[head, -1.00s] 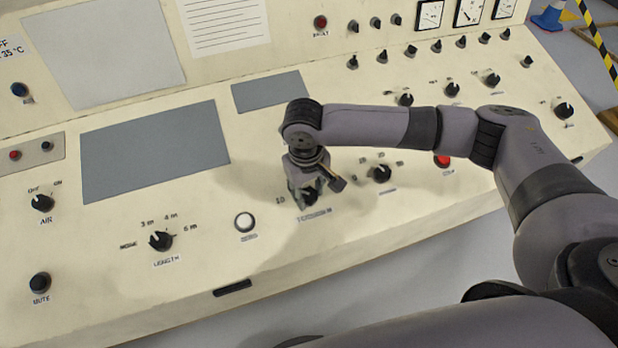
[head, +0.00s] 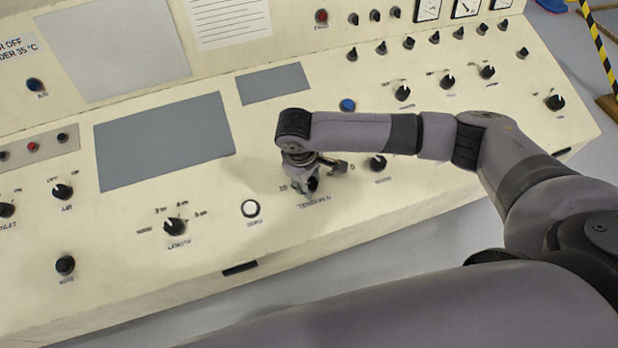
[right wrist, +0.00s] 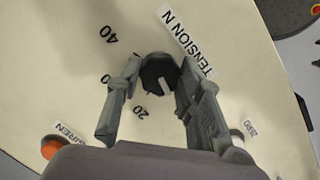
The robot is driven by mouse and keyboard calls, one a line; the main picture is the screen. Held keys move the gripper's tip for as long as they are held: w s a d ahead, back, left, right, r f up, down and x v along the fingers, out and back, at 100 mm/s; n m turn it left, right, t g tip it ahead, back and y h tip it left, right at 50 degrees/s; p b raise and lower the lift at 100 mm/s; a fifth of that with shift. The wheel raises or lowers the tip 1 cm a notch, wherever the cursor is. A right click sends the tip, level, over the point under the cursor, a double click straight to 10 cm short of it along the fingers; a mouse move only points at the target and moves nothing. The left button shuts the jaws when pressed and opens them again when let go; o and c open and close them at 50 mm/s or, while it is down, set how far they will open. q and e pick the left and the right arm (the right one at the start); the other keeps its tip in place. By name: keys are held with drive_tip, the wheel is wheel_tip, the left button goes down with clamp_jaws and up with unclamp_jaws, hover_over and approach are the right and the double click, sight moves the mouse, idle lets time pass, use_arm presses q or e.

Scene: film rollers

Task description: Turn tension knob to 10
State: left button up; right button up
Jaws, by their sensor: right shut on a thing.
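The tension knob (right wrist: 157,72) is black and round with a white pointer mark, and sits between the fingers of my right gripper (right wrist: 157,90). The gripper is shut on it. In the right wrist view, the white mark points down and slightly right, to the right of the "20"; the "40" is at upper left. A finger partly covers another number, and I see no "10" there. In the head view, my right gripper (head: 304,184) is over the knob (head: 313,184), with the "10" just to its left and the tension label below. My left gripper is not in view.
A white button (head: 250,208) and the length knob (head: 174,227) are left of the gripper on the sloping cream panel. Another black knob (head: 377,162) is close on its right, beside my wrist. A blue button (head: 347,105) is behind my forearm.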

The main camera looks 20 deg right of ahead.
drive_tip(key=o, duration=1.2)
drive_tip(key=shift+c, duration=0.2)
wheel_tip(320, 180, up, 12)
drive_tip(key=a, duration=0.1)
drive_tip(key=shift+s+a, duration=0.3)
drive_tip(key=shift+s, duration=0.05)
drive_tip(key=shift+f, duration=0.1)
